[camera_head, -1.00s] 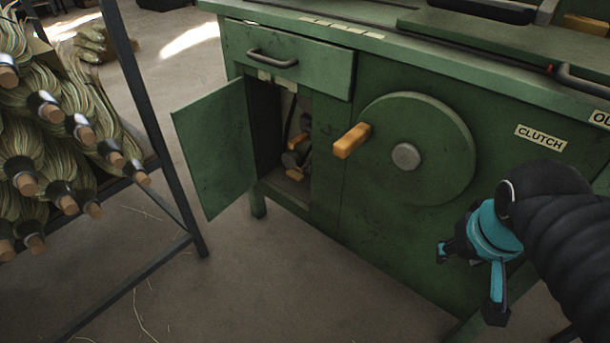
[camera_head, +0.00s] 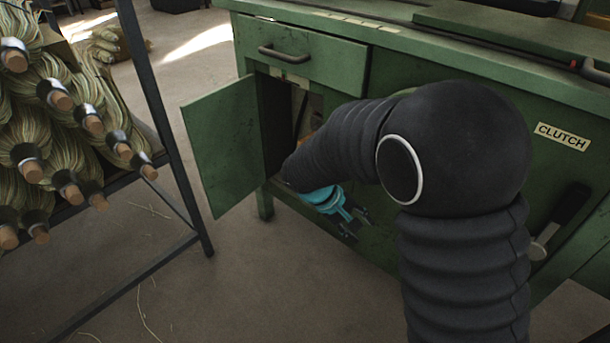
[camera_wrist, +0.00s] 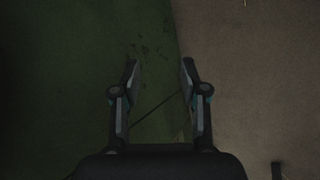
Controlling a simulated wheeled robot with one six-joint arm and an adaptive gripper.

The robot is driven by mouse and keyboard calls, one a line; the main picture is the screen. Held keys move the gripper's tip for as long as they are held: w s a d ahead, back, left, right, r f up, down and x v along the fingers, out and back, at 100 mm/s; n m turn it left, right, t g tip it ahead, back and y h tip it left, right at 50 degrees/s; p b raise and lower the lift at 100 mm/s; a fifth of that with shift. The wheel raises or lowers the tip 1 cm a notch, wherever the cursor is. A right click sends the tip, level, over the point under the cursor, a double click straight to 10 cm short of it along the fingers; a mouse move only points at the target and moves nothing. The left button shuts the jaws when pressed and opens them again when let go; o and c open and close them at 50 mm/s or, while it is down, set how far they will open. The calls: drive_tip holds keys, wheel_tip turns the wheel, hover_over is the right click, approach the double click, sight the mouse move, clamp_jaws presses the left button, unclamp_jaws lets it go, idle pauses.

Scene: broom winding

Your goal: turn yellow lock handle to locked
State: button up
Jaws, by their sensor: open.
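The compartment door (camera_head: 232,145) stands open to the left. A closed drawer (camera_head: 310,58) is above. My arm covers the big wheel. A black lever (camera_head: 568,208) is below the CLUTCH label (camera_head: 563,136). A rack of bristle bundles (camera_head: 60,150) stands left, with floor between.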

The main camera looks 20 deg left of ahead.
drive_tip(key=w+a+f+n+t, duration=0.1)
drive_tip(key=w+a+f+t, duration=0.3)
drive_tip(key=a, duration=0.5)
drive_tip(key=w+a+f+n+t+b, duration=0.1)
drive_tip(key=w+a+f+t, duration=0.3)
drive_tip(key=a, duration=0.5)
drive_tip(key=w+a+f+n+t, duration=0.1)
drive_tip(key=w+a+f+t, duration=0.15)
drive_tip(key=a+t, duration=0.5)
drive_tip(key=shift+n+g, duration=0.3)
drive_tip(key=shift+g, duration=0.55)
drive_tip(key=x, duration=0.8)
drive_tip(key=a+x, duration=0.1)
drive_tip(key=x, duration=0.4)
drive_tip(key=shift+w+r, duration=0.35)
drive_tip(key=shift+r, duration=0.05)
drive_tip(key=c, duration=0.8)
